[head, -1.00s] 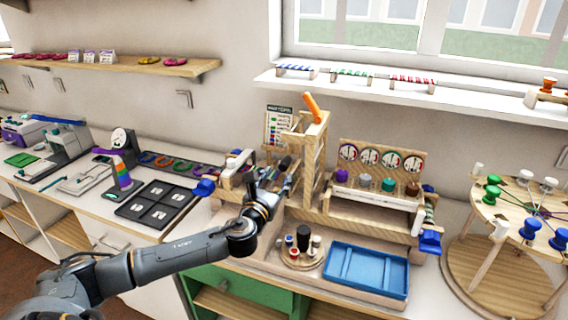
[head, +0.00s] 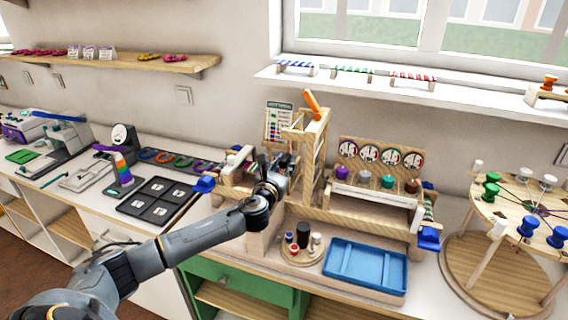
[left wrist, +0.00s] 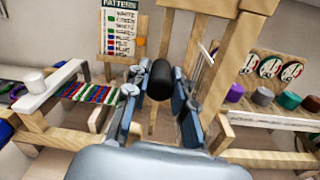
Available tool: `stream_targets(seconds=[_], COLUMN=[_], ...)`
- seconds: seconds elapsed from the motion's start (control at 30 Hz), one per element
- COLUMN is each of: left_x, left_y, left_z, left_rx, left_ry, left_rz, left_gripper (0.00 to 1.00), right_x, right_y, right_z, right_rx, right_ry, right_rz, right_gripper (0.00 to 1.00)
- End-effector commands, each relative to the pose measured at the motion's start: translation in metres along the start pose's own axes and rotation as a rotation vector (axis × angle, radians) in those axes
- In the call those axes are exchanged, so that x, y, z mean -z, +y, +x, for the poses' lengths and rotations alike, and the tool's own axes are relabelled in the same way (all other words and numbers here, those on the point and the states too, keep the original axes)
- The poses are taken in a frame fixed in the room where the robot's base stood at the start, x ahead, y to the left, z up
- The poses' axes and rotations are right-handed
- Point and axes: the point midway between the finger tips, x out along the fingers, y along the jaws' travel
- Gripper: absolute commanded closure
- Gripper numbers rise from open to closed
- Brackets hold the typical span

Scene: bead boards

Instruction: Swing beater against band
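The loom is a wooden frame with tall posts (head: 314,160) and an orange lever (head: 312,103) on top. A striped band (left wrist: 88,92) of red, green, blue and white threads lies left of my gripper in the left wrist view. A black cylindrical handle (left wrist: 160,78), seemingly the beater's, stands between my left gripper's fingertips (left wrist: 161,85). The fingers are apart, one on each side of it; firm contact is not visible. In the head view my left gripper (head: 277,172) is at the loom's left part and hides much of the handle. My right gripper is not in view.
A pattern card (head: 278,122) stands behind the loom. A blue tray (head: 366,268) and a round stand of small cylinders (head: 301,250) are in front. Coloured knobs below dials (head: 368,154) are at right. A white-knobbed bar (left wrist: 45,86) is left of the band.

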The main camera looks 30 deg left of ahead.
Motion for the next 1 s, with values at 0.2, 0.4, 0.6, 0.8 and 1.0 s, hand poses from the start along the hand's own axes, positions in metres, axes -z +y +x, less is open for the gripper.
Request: stream_targets(seconds=[0.2,0.4,0.6,0.8,1.0], left_x=[0.000,-0.004,-0.001,0.000,0.000], left_y=[0.001,0.011,0.022,0.024,0.025], left_z=[0.000,0.001,0.001,0.001,0.002], left_rx=[-0.002,-0.004,-0.006,-0.010,-0.010], left_ry=[0.000,-0.002,-0.008,-0.010,-0.010], left_rz=[0.000,0.111,0.255,0.265,0.264], left_gripper=[1.00,1.00,1.00,1.00,0.52], right_x=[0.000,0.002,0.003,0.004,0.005], right_y=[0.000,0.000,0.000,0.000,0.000], right_z=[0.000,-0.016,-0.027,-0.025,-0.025], right_rx=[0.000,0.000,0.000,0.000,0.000], right_ry=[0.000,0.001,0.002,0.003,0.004], right_rz=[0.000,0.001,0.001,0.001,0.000], right_gripper=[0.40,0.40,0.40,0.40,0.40])
